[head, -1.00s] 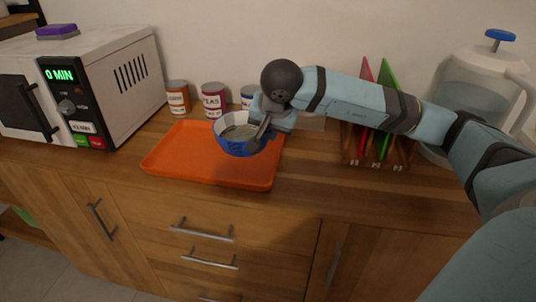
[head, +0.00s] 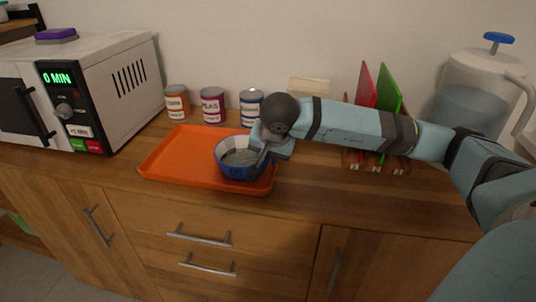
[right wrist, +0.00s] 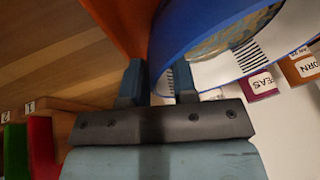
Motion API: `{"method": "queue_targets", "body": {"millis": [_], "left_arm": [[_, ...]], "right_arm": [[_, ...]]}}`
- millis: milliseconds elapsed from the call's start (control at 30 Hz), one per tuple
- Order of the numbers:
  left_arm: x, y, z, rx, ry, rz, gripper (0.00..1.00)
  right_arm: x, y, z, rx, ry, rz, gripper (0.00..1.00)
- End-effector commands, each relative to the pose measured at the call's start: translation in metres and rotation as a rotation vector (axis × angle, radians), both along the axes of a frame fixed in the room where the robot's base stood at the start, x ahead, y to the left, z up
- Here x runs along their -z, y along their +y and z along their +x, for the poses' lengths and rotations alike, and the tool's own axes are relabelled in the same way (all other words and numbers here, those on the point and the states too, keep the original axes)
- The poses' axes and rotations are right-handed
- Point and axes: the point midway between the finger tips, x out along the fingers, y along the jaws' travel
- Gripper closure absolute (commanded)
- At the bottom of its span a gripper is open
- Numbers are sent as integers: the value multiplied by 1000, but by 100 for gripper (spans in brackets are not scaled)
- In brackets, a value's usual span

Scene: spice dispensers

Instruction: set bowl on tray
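The blue bowl (head: 230,169) is at the right part of the orange tray (head: 185,177), upright, with something greyish inside. It looks on or just above the tray surface; I cannot tell if it touches. My right gripper (head: 262,160) is at the bowl's right side. In the right wrist view, the fingers of my right gripper (right wrist: 158,85) are close together, with the bowl's blue wall (right wrist: 190,25) between them. The tray (right wrist: 118,22) also shows there behind the wall. My left gripper is not in view.
A microwave (head: 125,95) stands at the left with a purple sponge (head: 56,35) on top. Several cans (head: 212,105) stand behind the tray. The tray's left part is clear.

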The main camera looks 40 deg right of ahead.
Motion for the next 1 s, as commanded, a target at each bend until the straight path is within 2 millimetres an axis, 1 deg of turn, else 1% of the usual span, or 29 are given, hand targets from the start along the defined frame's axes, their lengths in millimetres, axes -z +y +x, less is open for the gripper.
{"method": "queue_targets", "body": {"millis": [233, 367, 500, 700, 800, 900, 1000], "left_arm": [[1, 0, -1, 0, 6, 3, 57], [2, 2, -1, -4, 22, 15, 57], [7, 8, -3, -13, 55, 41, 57], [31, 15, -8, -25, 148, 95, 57], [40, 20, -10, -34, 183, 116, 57], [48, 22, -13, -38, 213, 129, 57], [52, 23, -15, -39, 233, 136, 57]], "right_arm": [[-1, 0, 0, 0, 0, 0, 74], [-10, 1, -3, -1, -1, 1, 74], [-35, 5, -13, -2, -4, 0, 74], [-75, 11, -30, -2, -4, 0, 74], [-90, 14, -38, -1, -4, 0, 74], [-101, 16, -43, -1, -2, 0, 74], [-108, 17, -47, -1, -1, -1, 74]]}}
